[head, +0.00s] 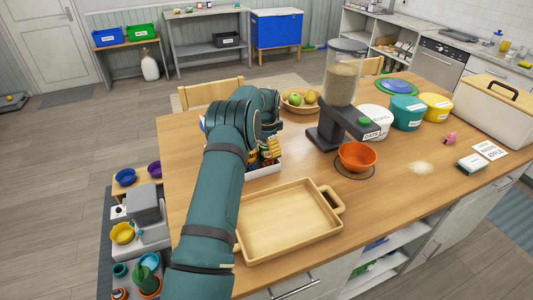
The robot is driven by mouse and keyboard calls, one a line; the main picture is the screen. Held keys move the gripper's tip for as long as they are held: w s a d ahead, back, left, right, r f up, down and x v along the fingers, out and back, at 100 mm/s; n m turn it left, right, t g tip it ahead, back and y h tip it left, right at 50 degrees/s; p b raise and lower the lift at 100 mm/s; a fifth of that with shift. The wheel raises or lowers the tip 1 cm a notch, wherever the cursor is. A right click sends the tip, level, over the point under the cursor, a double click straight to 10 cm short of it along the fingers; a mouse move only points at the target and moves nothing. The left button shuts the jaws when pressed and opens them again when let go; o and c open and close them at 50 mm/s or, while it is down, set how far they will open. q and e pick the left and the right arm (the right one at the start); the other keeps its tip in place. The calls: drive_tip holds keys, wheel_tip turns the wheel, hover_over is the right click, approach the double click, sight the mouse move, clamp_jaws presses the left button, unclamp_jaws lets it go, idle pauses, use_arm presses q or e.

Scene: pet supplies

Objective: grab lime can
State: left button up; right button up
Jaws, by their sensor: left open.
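A white bin (264,172) on the wooden table holds several small packs or cans with orange, yellow and green parts (269,151). I cannot make out which of them is the lime can. My left arm reaches over the table and covers the left part of the bin. My left gripper (266,138) is at its end, over or just behind the bin, mostly hidden by the arm; it is open, and I see nothing held in it. My right gripper is not in view.
A wooden tray (289,222) lies empty in front of the bin. A fruit bowl (292,107) stands behind it. A kibble dispenser (330,132) and orange bowl (357,157) stand to the right. Tubs and a cream box (490,112) fill the far right.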

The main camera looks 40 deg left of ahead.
use_arm(q)
drive_tip(key=shift+c, duration=0.2)
drive_tip(key=c, duration=1.4)
drive_tip(key=shift+o, duration=0.2)
drive_tip(key=shift+r, duration=0.1)
